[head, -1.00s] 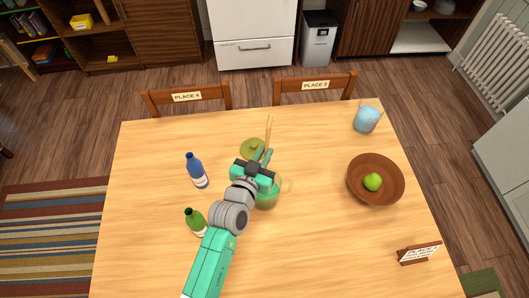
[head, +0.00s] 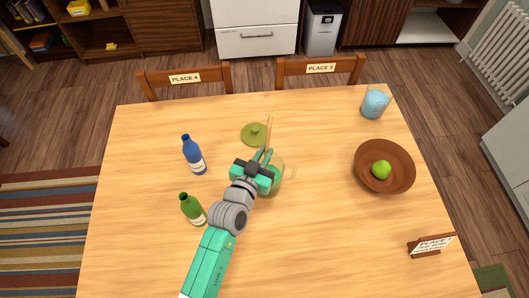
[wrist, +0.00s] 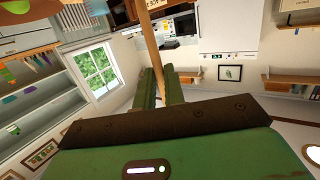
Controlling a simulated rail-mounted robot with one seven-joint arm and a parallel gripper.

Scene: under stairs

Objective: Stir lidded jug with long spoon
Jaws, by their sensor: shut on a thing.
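The green see-through jug (head: 277,181) stands on the table in the head view, partly hidden behind my gripper, its handle on the right. Its olive lid (head: 254,134) lies apart on the table, just beyond the jug, so the jug is uncovered. My gripper (head: 265,156) is over the jug and shut on the long wooden spoon (head: 269,131). The spoon's handle sticks up past the fingers. In the wrist view the spoon (wrist: 150,45) passes between the green fingers (wrist: 159,88). The spoon's lower end is hidden, so its depth in the jug cannot be seen.
On the right are a brown bowl (head: 363,178) with a green apple (head: 381,170), a blue cup (head: 375,104) and a place sign (head: 431,246). The table between jug and bowl is clear.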

